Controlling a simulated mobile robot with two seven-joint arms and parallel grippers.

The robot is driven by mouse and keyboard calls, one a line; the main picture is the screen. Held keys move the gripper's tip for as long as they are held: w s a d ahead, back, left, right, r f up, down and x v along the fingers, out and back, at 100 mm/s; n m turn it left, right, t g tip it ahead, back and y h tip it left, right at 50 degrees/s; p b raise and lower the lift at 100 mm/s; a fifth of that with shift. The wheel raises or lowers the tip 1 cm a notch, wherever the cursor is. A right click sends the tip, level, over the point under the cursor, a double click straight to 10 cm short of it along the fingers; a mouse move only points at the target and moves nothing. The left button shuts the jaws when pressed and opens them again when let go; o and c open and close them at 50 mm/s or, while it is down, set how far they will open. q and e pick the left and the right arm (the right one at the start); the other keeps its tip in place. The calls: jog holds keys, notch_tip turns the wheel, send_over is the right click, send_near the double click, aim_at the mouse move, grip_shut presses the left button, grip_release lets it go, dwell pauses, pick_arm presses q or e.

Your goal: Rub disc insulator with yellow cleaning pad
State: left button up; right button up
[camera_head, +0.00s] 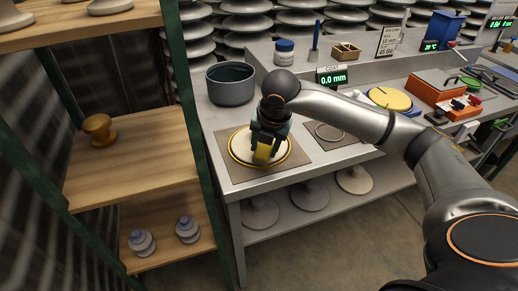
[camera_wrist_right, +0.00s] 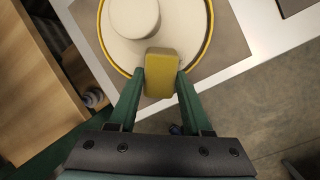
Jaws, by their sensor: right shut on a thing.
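The disc insulator (camera_head: 240,150) is a pale round disc inside a yellow ring, lying on a brown mat at the left end of the grey bench. In the right wrist view the disc (camera_wrist_right: 118,48) shows a raised round cap. My right gripper (camera_head: 266,148) is shut on the yellow cleaning pad (camera_head: 263,153). In the right wrist view the pad (camera_wrist_right: 160,73) sits between the green fingers, over the disc's near rim. I cannot tell whether the pad touches the surface. My left gripper is not in view.
A dark pot (camera_head: 231,84) stands just behind the mat (camera_head: 233,172). A second mat with a ring (camera_head: 329,132) lies to the right. A wooden shelf (camera_head: 135,160) stands left of the bench. A yellow disc (camera_head: 390,98) and orange box (camera_head: 437,86) are further right.

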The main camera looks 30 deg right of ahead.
jog(key=shift+s+d, duration=0.2)
jog(key=shift+d, duration=0.6)
jog(key=shift+s+d+f+b, duration=0.1)
jog(key=shift+s+d+b, duration=0.1)
jog(key=shift+d+b, duration=0.35)
jog(key=shift+s+d+f+b, duration=0.15)
jog(key=shift+d+b, duration=0.1)
jog(key=shift+d, duration=0.7)
jog(key=shift+a, duration=0.25)
jog(key=shift+w+a, duration=0.2)
jog(key=shift+a, duration=0.7)
jog(key=shift+w+a, duration=0.2)
jog(key=shift+a, duration=0.65)
jog(key=shift+w+a+r+p, duration=0.1)
jog(key=shift+w+a+p, duration=0.05)
jog(key=shift+a, duration=0.45)
jog(key=shift+w+a+r+p, duration=0.1)
jog(key=shift+w+a+p, duration=0.05)
jog(key=shift+a, duration=0.45)
